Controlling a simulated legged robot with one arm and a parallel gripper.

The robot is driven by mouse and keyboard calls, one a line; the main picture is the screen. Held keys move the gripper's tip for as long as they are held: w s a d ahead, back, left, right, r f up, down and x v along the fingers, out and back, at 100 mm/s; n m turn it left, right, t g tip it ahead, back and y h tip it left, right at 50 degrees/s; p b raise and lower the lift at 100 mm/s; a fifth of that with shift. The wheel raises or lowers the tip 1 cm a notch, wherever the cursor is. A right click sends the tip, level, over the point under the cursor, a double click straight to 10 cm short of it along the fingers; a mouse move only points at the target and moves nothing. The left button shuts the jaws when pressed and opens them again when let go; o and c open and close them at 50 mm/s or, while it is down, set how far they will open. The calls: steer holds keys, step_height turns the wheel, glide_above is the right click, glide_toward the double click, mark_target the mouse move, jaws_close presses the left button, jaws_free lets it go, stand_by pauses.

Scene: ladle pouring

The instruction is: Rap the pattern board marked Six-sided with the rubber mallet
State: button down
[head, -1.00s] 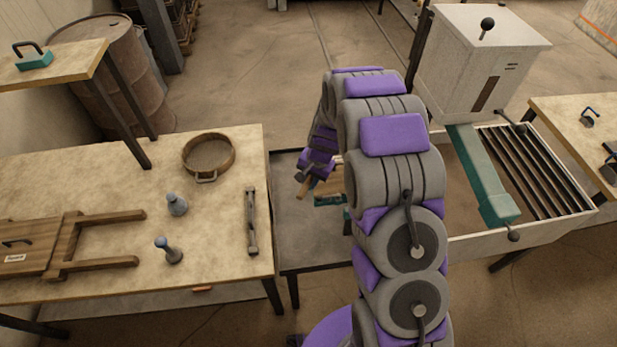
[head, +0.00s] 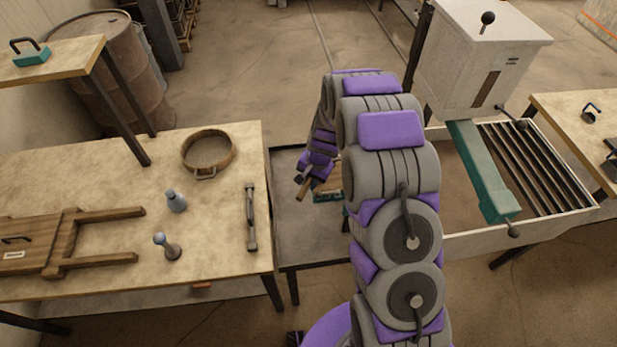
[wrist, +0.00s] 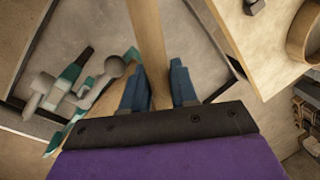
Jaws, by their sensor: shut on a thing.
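My gripper (wrist: 159,85) is shut on a wooden handle (wrist: 148,35), seen between its blue fingers in the wrist view. The handle runs out of the top of that view, so the mallet's head is not seen there. In the head view a short wooden end (head: 302,189) sticks out beside my gripper, over the dark metal table (head: 300,235). A brown wooden pattern board (head: 40,237) with a black handle and a small white label lies on the left table. The label is too small to read.
Grey and teal tools (wrist: 70,85) lie below my gripper. A grated frame (head: 530,165) stands right.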

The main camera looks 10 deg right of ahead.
steer(key=shift+a+p+v, duration=0.15)
steer(key=shift+p+v, duration=0.3)
steer(key=shift+v, duration=0.35)
steer(key=shift+a+p+v, duration=0.15)
steer(key=shift+p+v, duration=0.25)
steer(key=shift+v, duration=0.35)
steer(key=shift+w, duration=0.2)
steer(key=shift+f, duration=0.15)
steer(key=shift+d+b+x, duration=0.15)
steer(key=shift+b+x, duration=0.1)
steer(key=shift+x, duration=0.45)
steer(key=shift+d+b+x, duration=0.1)
steer(key=shift+b+x, duration=0.1)
steer(key=shift+x, duration=0.55)
steer(key=shift+s, duration=0.2)
steer(key=shift+d, duration=0.1)
steer(key=shift+a+p+v, duration=0.15)
steer(key=shift+p+v, duration=0.2)
steer(key=shift+v, duration=0.4)
steer(key=shift+a+p+v, duration=0.15)
steer(key=shift+p+v, duration=0.15)
steer(key=shift+v, duration=0.4)
steer(key=shift+w, duration=0.2)
